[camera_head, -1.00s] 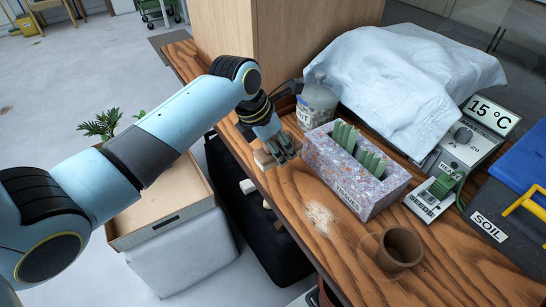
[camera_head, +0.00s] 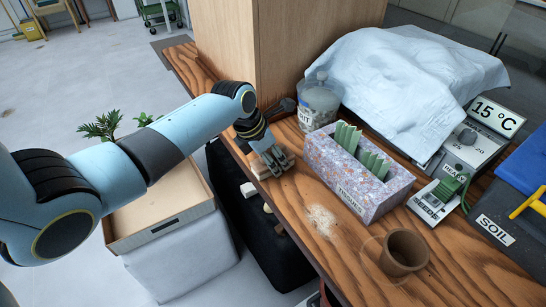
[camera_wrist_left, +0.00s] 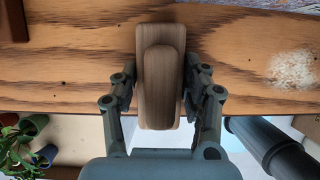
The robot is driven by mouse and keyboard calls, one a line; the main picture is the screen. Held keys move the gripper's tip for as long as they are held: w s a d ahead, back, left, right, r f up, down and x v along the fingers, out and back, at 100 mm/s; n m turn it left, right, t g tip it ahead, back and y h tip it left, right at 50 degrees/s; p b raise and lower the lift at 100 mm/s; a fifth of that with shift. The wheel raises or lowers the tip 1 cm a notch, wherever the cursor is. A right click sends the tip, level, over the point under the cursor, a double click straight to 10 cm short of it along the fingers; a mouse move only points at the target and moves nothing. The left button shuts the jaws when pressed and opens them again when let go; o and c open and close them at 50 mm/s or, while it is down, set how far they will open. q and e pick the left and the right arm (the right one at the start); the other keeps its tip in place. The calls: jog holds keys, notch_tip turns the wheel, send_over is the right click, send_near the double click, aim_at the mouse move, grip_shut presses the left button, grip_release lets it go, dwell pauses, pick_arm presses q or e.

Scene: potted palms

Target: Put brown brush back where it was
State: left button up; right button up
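The brown brush (camera_head: 262,170) shows as a wooden block at the front edge of the wooden bench (camera_head: 330,262), left of the speckled label box. My left gripper (camera_head: 271,163) reaches down over it. In the left wrist view the brush (camera_wrist_left: 160,80) lies lengthwise between the two fingers (camera_wrist_left: 160,95), which sit close against its long sides. Its near end reaches past the bench edge there. Whether its underside touches the bench is hidden. My right gripper is in neither view.
A speckled box (camera_head: 355,178) of green labels, a clear jar (camera_head: 318,103) and a brown pot (camera_head: 403,252) stand nearby. A pale crumb patch (camera_head: 321,220) lies on the bench. A seed device (camera_head: 437,200) and soil bin (camera_head: 505,222) are right. A tray (camera_head: 160,212) sits below left.

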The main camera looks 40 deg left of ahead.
pick_arm(q)
jog(key=o, duration=0.3)
jog(key=shift+o, duration=0.2)
jog(key=shift+r, duration=0.1)
jog(key=p+v, duration=0.2)
jog(key=v, duration=0.8)
jog(key=shift+s+a+r+p, duration=0.1)
jog(key=shift+r+p, duration=0.25)
jog(key=shift+r, duration=0.05)
jog(key=s+a+f+m+g+y, duration=0.1)
jog(key=s+a+f+m, duration=0.1)
jog(key=s+f+m, duration=0.7)
jog(key=s+a+f+m+y, duration=0.1)
jog(key=s+f+m, duration=0.35)
jog(key=f, duration=0.85)
jog(key=s+d+f+m, duration=0.1)
jog(key=s+f+m, duration=0.3)
jog(key=s, duration=0.5)
jog(key=s+d+f+m+g, duration=0.1)
jog(key=s+f+m, duration=0.3)
jog(key=s+m, duration=0.4)
jog(key=s+d+f+m+g, duration=0.1)
jog(key=s+f+m, duration=0.4)
jog(key=s, duration=0.6)
jog(key=shift+s+d+m+y, duration=0.3)
jog(key=shift+s+d+m, duration=0.05)
jog(key=shift+d+m, duration=0.35)
